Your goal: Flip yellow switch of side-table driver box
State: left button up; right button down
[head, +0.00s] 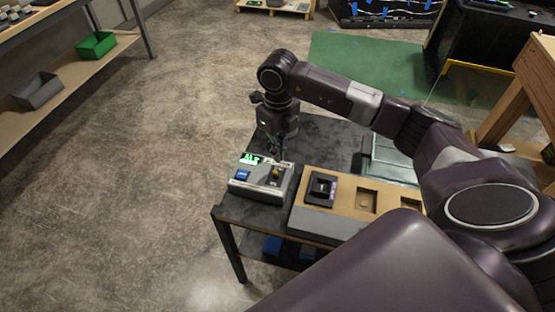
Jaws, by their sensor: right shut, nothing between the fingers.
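The driver box (247,190) is a small light-grey box at the left end of the dark side table (318,139). Its top has a lit green display (250,159), a blue button (242,175) and, on the right, a dark patch with the small yellow switch (276,171). My right gripper (281,157) points down over the right part of the box, shut and empty, with its tips just above or at the yellow switch. I cannot tell whether they touch, or which way the switch is tilted. My left gripper is not in view.
A tan-topped console (341,193) with a dark module (320,188) and square recesses stands right of the driver box. A pale glassy case (388,160) lies behind it, under my right arm. Open floor (150,190) lies left of the table.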

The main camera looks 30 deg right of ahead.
jog(key=r+p, duration=0.1)
jog(key=r, duration=0.1)
jog(key=r+p, duration=0.1)
jog(key=r, duration=0.2)
jog(key=shift+w+d, duration=0.15)
jog(key=shift+d, duration=0.05)
jog(key=shift+f, duration=0.1)
